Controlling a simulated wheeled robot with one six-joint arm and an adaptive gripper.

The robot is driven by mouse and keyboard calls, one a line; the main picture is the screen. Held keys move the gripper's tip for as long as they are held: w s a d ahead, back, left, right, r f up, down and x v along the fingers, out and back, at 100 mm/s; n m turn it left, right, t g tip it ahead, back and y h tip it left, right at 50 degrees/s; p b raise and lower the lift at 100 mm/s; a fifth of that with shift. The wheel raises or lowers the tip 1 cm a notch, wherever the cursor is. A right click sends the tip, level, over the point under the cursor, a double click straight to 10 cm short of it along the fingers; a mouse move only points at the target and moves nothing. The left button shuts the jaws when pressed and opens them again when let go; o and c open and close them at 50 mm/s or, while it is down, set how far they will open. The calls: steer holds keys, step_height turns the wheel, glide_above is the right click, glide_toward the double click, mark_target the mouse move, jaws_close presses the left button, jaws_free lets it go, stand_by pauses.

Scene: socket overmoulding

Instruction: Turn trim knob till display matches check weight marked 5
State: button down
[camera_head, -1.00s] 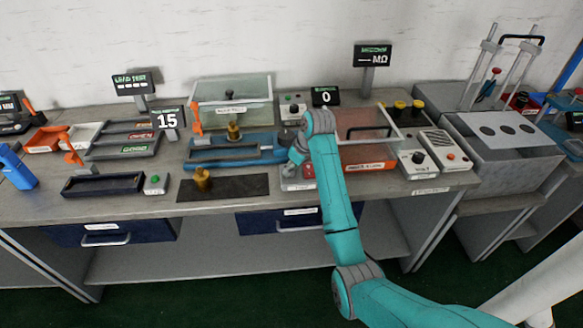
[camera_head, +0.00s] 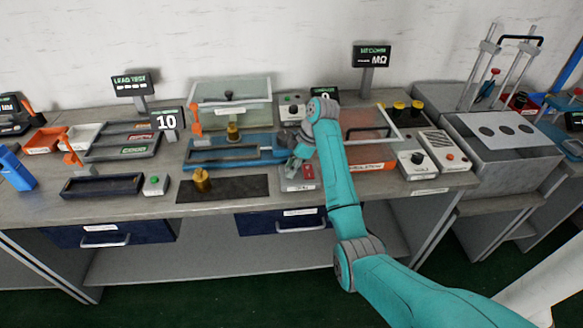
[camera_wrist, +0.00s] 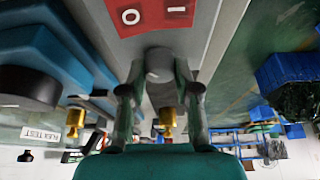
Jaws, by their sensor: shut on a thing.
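The small black display (camera_head: 168,121) reads 10 in the head view. My gripper (camera_wrist: 160,95) is shut on a grey round knob (camera_wrist: 160,62) on the front of a grey box (camera_wrist: 196,60); the box has a red O/I switch (camera_wrist: 152,15). In the head view my gripper (camera_head: 291,167) is at the box's front left, and the knob is hidden there. One brass weight (camera_head: 233,132) stands by the blue fixture (camera_head: 235,157). Another brass weight (camera_head: 201,181) stands on the dark mat (camera_head: 245,187). I cannot read a mark on either weight.
A dark tray (camera_head: 102,187) and a green-button box (camera_head: 155,185) lie to the left. An orange-edged unit (camera_head: 370,166) and a dial box (camera_head: 417,164) stand to the right of my arm. The bench's front edge (camera_head: 150,208) is mostly clear.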

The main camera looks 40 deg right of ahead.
steer(key=shift+f, duration=0.1)
stand_by(0.5)
steer(key=c, duration=0.8)
jaws_free()
steer(key=shift+c, duration=0.2)
